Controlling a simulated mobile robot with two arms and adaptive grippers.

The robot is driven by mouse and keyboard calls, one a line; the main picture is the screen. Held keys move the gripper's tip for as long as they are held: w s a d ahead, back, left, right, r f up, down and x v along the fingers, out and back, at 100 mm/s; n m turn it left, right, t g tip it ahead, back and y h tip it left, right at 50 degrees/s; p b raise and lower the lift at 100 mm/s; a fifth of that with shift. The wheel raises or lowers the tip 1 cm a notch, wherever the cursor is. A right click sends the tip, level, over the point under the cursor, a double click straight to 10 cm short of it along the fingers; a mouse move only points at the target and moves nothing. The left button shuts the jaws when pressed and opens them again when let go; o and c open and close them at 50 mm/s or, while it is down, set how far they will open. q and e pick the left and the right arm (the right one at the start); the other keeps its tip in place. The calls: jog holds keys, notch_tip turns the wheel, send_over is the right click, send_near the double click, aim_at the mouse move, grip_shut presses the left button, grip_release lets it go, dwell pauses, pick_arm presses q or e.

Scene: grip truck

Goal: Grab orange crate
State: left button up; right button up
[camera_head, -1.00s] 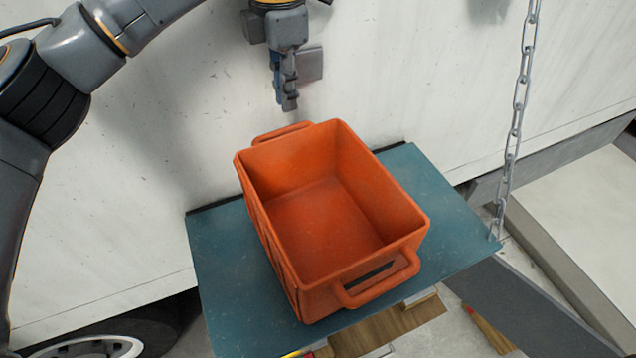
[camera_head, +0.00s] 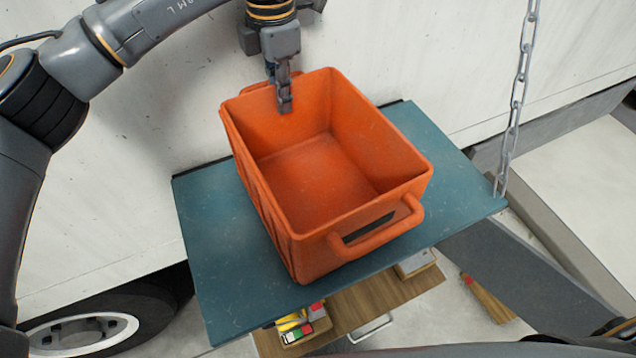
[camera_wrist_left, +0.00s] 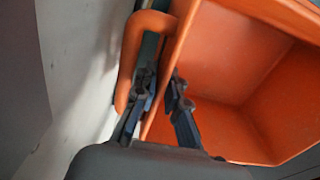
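The orange crate (camera_head: 300,240) is an open, empty box with a loop handle at each end. It rests on the blue-green platform (camera_head: 215,250). My left gripper (camera_head: 285,104) points down at the crate's far end wall. In the left wrist view, the orange crate (camera_wrist_left: 225,125) fills the right side. The left gripper's fingers (camera_wrist_left: 163,82) are apart there, straddling the end rim, one between handle and wall, the other inside the crate. The far handle (camera_wrist_left: 132,62) lies left of the fingers. A gap shows between fingers and wall. My right gripper is out of view.
A white truck side (camera_head: 110,190) stands close behind the platform. A metal chain (camera_head: 517,100) hangs at the platform's right corner. A truck wheel (camera_head: 85,330) is at lower left. A wooden cart (camera_head: 365,305) with small items stands below the platform's front edge.

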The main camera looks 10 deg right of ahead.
pick_arm(q)
notch_tip(320, 180, down, 3)
jog(key=shift+r+b, duration=0.1)
jog(key=shift+b, duration=0.25)
jog(key=shift+r, duration=0.1)
grip_shut()
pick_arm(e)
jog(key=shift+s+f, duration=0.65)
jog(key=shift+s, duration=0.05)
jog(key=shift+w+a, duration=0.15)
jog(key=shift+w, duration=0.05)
pick_arm(q)
jog(key=shift+r, duration=0.15)
